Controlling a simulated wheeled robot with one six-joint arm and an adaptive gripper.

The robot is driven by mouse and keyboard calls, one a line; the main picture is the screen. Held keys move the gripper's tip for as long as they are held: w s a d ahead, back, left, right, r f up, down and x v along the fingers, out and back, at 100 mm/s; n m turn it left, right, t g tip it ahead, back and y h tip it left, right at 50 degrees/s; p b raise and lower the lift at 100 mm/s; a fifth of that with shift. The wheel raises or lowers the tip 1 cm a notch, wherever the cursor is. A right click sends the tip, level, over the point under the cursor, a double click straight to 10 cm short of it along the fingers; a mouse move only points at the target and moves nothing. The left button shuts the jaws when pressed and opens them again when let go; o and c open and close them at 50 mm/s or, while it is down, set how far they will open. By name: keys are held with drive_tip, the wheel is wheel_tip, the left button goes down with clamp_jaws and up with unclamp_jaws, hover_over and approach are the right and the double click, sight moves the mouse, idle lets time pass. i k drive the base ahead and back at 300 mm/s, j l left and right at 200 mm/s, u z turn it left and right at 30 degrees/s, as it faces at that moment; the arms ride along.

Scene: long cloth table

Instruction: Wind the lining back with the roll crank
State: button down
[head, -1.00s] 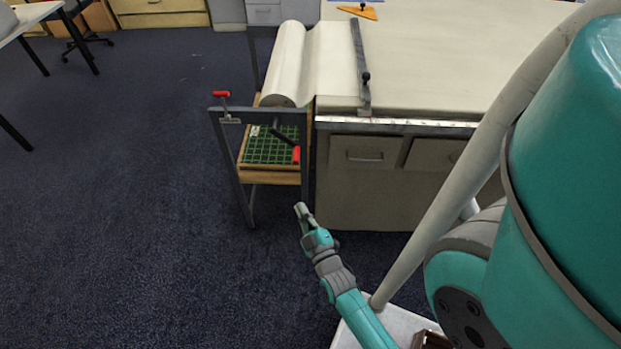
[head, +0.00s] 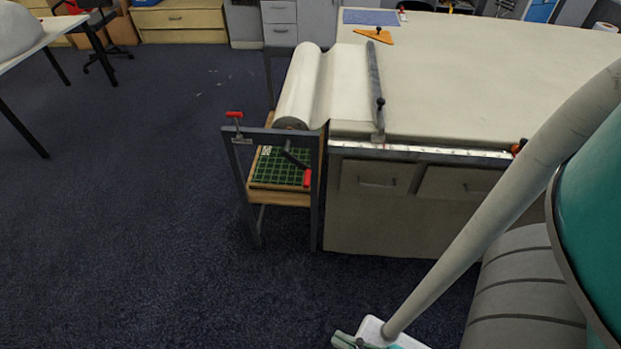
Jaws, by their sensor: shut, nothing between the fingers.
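The white lining roll (head: 298,92) lies on a grey stand at the left end of the long table. A strip of lining (head: 350,88) runs from it onto the table, to a dark metal bar (head: 375,85). The roll crank (head: 307,177) shows a red grip at the end of a dark arm, hanging low at the roll's near end. My gripper (head: 345,341) is shut and empty at the bottom edge, partly cut off, well below and apart from the crank.
A second red handle (head: 234,114) tops the stand's left post (head: 241,190). A tray with a green grid (head: 278,168) sits under the roll. The table's metal front edge (head: 430,152) is to the right. Blue carpet (head: 150,220) is open left and in front.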

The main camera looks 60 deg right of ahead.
sight(285, 153)
drive_tip(key=i+j+z, duration=0.15)
drive_tip(key=z, duration=0.25)
drive_tip(key=i+j+z, duration=0.1)
drive_tip(key=z, duration=0.25)
drive_tip(key=j+z, duration=0.4)
drive_tip(key=i+j+z, duration=0.2)
drive_tip(key=j, duration=0.6)
drive_tip(key=i+j+z, duration=0.15)
drive_tip(key=j, duration=0.65)
drive_tip(key=j+z, duration=0.2)
drive_tip(key=j, duration=1.35)
